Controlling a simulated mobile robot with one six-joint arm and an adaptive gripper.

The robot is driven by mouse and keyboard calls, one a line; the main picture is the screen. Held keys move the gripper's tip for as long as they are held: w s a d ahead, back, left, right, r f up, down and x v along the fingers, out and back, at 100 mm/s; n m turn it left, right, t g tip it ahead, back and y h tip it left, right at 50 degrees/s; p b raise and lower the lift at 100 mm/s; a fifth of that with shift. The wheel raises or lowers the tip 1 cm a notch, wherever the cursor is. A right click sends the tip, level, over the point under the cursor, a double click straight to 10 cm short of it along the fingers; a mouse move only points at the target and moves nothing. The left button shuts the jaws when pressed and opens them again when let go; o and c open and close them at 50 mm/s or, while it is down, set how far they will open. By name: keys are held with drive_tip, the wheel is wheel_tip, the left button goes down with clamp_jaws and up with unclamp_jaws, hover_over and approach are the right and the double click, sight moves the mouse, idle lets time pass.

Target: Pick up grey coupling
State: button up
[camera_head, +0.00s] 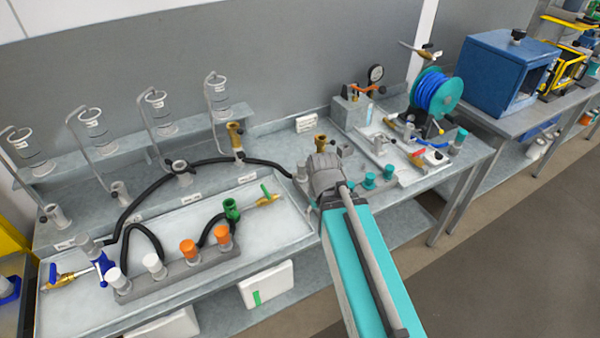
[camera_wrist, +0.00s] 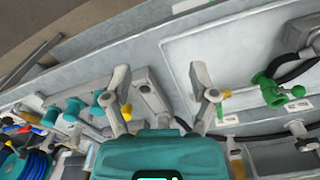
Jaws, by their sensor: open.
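My gripper (camera_head: 324,172) is at the end of my teal arm, over the gap between the left tray and the teal-fitting rack. In the wrist view my gripper (camera_wrist: 162,100) has its two grey fingers spread wide. A grey fitting (camera_wrist: 147,90) on a grey rack shows between them, nearer the left finger; I cannot tell whether it is the grey coupling. Nothing is visibly held. My arm hides part of the rack.
Several teal fittings (camera_head: 369,181) stand right of my gripper. A green fitting (camera_head: 231,208) lies left, on the tray (camera_head: 290,228). A brass fitting (camera_head: 321,143) rises just behind my gripper. Black hoses (camera_head: 130,205) cross the bench. The tray's middle has free room.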

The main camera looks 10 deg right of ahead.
sight(302, 163)
drive_tip(key=shift+o, duration=0.5)
drive_tip(key=w+r+m+p, duration=0.3)
drive_tip(key=w+m, duration=0.3)
drive_tip(key=w, duration=0.8)
drive_tip(key=w+r+m+p, duration=0.3)
drive_tip(key=w+m, duration=0.2)
drive_tip(key=w, duration=0.9)
drive_tip(key=shift+w+d+m, duration=0.2)
drive_tip(key=shift+d+m, duration=0.05)
drive_tip(key=shift+m, duration=0.15)
drive_tip(key=shift+f, duration=0.15)
wheel_tip(302, 163, down, 8)
drive_tip(key=b, duration=0.8)
drive_tip(key=shift+f+b, duration=0.2)
drive_tip(key=shift+b, duration=0.2)
drive_tip(key=shift+f, duration=0.15)
drive_tip(key=shift+w+d+f+b, duration=0.15)
drive_tip(key=shift+f+b, duration=2.3)
drive_tip(key=shift+b, duration=0.15)
